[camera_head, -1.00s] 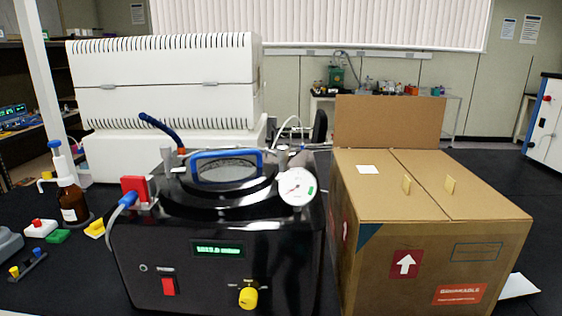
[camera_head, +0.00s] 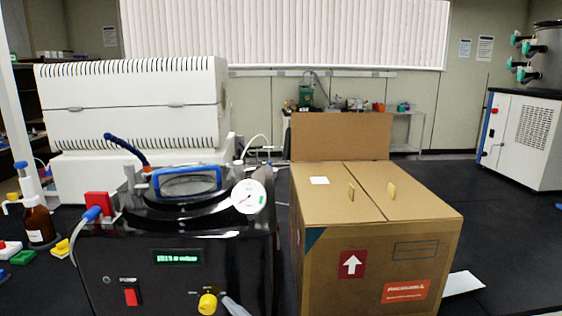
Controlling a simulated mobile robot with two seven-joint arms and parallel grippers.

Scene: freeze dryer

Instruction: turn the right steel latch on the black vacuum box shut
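The black vacuum box (camera_head: 228,277) stands at the lower left of the head view. It has a round lid with a blue handle (camera_head: 187,181) and a window on top. A grey steel latch (camera_head: 130,177) stands at the lid's left side. The right steel latch is small and unclear near the lid's right edge, by the white dial gauge (camera_head: 249,197); I cannot tell how it is turned. Neither of my grippers can be made out. A pale grey shape (camera_head: 235,307) shows at the bottom edge beside the yellow knob (camera_head: 208,304); I cannot tell what it is.
A cardboard box (camera_head: 375,250) stands close on the right of the vacuum box, its back flap up. A red block (camera_head: 97,205) with a blue-ended hose sits at the left. A white machine (camera_head: 135,110) stands behind. The dark bench at right is mostly clear.

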